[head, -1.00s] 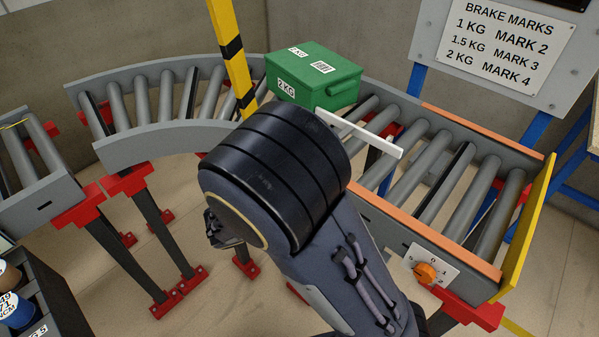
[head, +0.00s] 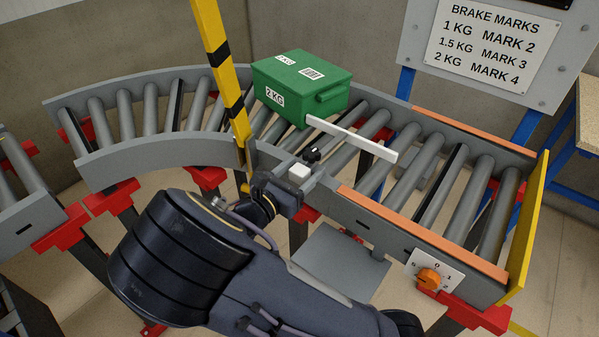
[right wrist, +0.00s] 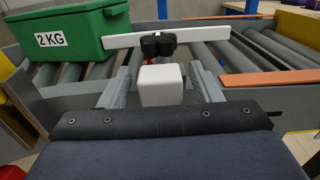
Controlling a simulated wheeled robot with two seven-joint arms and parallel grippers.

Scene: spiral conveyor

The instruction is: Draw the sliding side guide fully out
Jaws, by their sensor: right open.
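The side guide shows as a white bar (head: 352,139) lying across the rollers, beside the green box. A white block (head: 299,172) and a black knob (head: 312,155) are at the conveyor's near side; in the right wrist view the block (right wrist: 161,86) stands in front of the knob (right wrist: 158,45) and the bar (right wrist: 200,34). My right gripper (head: 302,168) is open at the near rail. In the right wrist view its fingers (right wrist: 161,80) stand either side of the block, with gaps showing. My left gripper is out of view.
The green 2 KG box (head: 301,86) sits on the rollers touching or very close to the bar's left end. A yellow-black post (head: 222,68) rises left of my gripper. An orange dial (head: 429,279) is on the near rail. Rollers right of the bar are empty.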

